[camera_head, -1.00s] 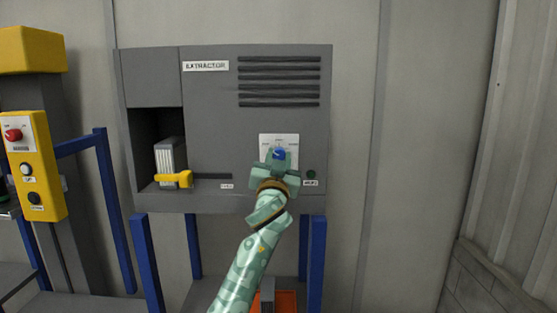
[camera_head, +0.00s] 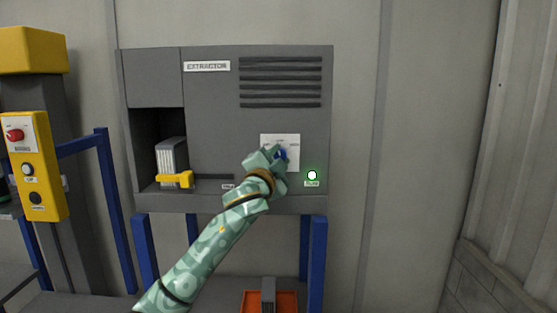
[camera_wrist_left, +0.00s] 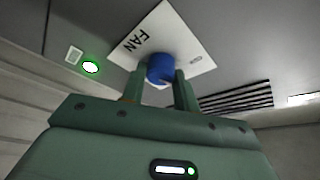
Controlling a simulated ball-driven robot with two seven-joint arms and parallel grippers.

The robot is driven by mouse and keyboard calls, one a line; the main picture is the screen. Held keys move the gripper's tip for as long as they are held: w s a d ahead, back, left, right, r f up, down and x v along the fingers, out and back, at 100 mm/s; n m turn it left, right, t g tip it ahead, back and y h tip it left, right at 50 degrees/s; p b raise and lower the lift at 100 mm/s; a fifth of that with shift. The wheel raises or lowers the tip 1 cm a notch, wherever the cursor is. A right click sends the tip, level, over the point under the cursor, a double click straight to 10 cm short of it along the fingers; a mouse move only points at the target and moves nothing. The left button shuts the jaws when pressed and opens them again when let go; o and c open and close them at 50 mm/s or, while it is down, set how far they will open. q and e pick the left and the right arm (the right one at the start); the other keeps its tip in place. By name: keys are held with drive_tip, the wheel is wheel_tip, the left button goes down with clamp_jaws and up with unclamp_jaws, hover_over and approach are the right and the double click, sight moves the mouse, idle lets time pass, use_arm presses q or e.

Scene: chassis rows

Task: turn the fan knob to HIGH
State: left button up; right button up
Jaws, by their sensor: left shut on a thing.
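The blue fan knob (camera_head: 282,155) sits on a white label plate (camera_head: 293,140) on the front of the grey extractor cabinet. My left gripper (camera_head: 278,158) is at the knob, partly covering it and the plate. In the left wrist view the blue knob (camera_wrist_left: 161,68) lies between the two green fingers of my left gripper (camera_wrist_left: 160,80), which are shut on it. The plate there reads FAN (camera_wrist_left: 135,40); its position marks are too small or hidden to read. My right gripper is not in view.
A round lamp (camera_head: 312,175) glows white-green right of the knob. A yellow handle (camera_head: 175,180) and grey filter block (camera_head: 171,157) are in the left bay. A yellow control box (camera_head: 35,175) stands far left; an orange bin (camera_head: 270,302) is below.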

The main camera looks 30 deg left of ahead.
use_arm(q)
drive_tip(key=shift+d+m+g+h, duration=0.15)
drive_tip(key=shift+m+g, duration=0.75)
drive_tip(key=shift+m, duration=1.45)
drive_tip(key=shift+a+m+g+h, duration=0.15)
drive_tip(key=shift+m+g, duration=0.75)
drive_tip(key=shift+m, duration=1.5)
drive_tip(key=shift+d+m+g+h, duration=0.2)
drive_tip(key=shift+m+g, duration=0.7)
drive_tip(key=shift+m, duration=1.45)
drive_tip(key=o, duration=1)
drive_tip(key=shift+r, duration=0.15)
